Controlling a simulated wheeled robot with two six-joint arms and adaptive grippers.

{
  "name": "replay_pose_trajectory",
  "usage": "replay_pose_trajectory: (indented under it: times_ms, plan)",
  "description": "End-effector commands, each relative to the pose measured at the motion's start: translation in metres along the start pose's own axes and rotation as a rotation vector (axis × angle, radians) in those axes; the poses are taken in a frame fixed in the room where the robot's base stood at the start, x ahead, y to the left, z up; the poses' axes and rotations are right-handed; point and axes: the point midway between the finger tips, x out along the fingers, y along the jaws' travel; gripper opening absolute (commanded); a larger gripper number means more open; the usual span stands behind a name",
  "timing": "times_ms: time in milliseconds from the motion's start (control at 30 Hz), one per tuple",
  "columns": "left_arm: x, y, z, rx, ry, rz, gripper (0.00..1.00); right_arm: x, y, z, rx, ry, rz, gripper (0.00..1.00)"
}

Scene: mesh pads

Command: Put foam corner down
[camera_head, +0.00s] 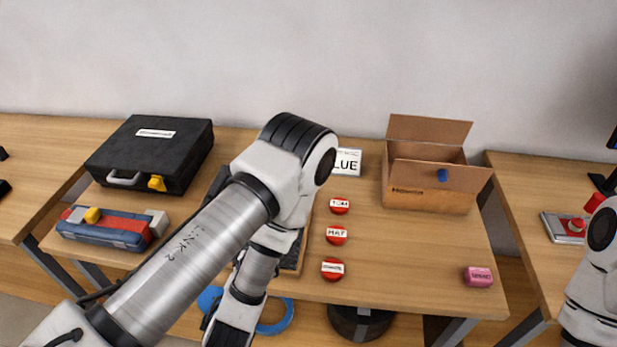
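I cannot pick out a foam corner for certain. A small pink block (478,277) with a label lies at the table's front right, its label too small to read surely. My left arm crosses the middle of the view, bends at its elbow and runs down past the bottom edge; its fingertips are out of frame. My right arm shows only in part at the right edge, and its gripper is out of frame. Whether either gripper holds anything cannot be seen.
On the table (420,255) stand a black case (150,140), a blue-red toolbox (112,230), an open cardboard box (425,198), a white sign (346,161) and red discs (336,236). A dark mesh item (294,262) is mostly behind my arm. Front right is mostly clear.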

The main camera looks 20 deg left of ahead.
Motion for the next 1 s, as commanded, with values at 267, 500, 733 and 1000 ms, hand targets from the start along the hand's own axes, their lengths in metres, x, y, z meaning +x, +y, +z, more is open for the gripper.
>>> replay_pose_trajectory:
  times_ms: [267, 500, 733, 1000]
  plan:
    - [0.042, 0.061, -0.037, 0.052, 0.008, 0.134, 0.46, 0.027, 0.0, 0.0, 0.0, -0.001, 0.0, 0.67]
    - [0.058, 0.095, -0.018, 0.105, -0.004, 0.255, 0.46, 0.026, 0.0, 0.0, 0.0, 0.0, 0.0, 0.67]
    - [0.058, 0.095, -0.015, 0.108, -0.001, 0.262, 0.46, 0.026, 0.0, 0.0, 0.0, 0.0, 0.0, 0.67]
    - [0.058, 0.095, -0.017, 0.107, 0.0, 0.259, 0.46, 0.026, 0.0, 0.0, 0.0, 0.0, 0.0, 0.67]
